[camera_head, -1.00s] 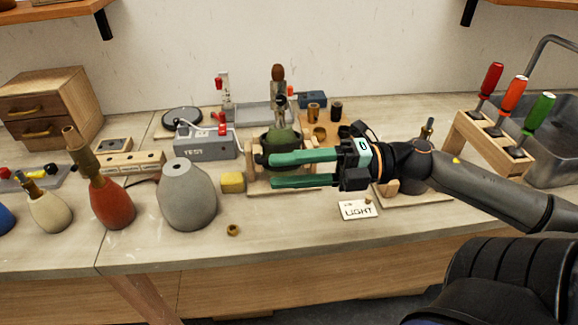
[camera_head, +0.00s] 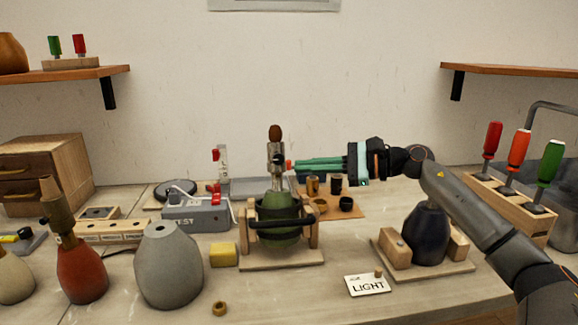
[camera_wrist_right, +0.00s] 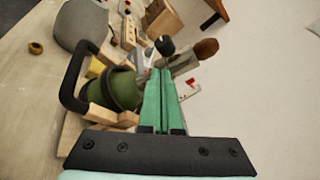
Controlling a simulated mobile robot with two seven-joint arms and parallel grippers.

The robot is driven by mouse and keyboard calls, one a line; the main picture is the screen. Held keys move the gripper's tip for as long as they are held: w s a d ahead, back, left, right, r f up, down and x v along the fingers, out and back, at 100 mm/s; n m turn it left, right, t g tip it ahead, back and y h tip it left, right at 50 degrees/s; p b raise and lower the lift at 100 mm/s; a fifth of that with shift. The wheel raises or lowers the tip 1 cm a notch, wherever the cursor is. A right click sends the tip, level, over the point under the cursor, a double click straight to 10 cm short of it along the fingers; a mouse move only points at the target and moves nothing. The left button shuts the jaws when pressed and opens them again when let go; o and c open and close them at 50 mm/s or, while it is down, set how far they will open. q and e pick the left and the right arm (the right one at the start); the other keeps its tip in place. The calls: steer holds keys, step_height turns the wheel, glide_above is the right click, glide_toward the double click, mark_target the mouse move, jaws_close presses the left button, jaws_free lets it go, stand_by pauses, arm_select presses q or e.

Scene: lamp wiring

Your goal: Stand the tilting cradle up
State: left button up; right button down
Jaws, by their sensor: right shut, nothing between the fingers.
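The tilting cradle (camera_head: 312,232) stands on a wooden base near the middle of the bench, with a dark bar across its front. A green lamp body (camera_head: 279,214) sits in it, looking upright, its narrow top overlapping a grey post behind. The cradle's black bar (camera_wrist_right: 72,78) and the green body (camera_wrist_right: 124,90) also show in the right wrist view. My right gripper (camera_head: 298,164) is shut and empty, level, above the cradle and just right of the lamp's top. Whether its tips touch the lamp's top, I cannot tell. My left gripper is not in view.
A yellow block (camera_head: 223,255) and grey vase body (camera_head: 168,265) stand left. A dark blue body (camera_head: 427,233) sits in a holder at right, behind the LIGHT card (camera_head: 367,285). The front bench is mostly clear.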

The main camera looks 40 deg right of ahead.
steer(key=w+d+r+n+t+h+b, duration=0.25)
steer(key=d+n, duration=0.25)
steer(key=d, duration=0.3)
arm_select(q)
steer(key=p, duration=0.5)
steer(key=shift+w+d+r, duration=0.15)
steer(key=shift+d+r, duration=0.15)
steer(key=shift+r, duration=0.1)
arm_select(e)
steer(key=w+a, duration=0.5)
steer(key=a, duration=0.2)
steer(key=shift+w+f+g, duration=0.15)
steer(key=shift+f+g, duration=0.2)
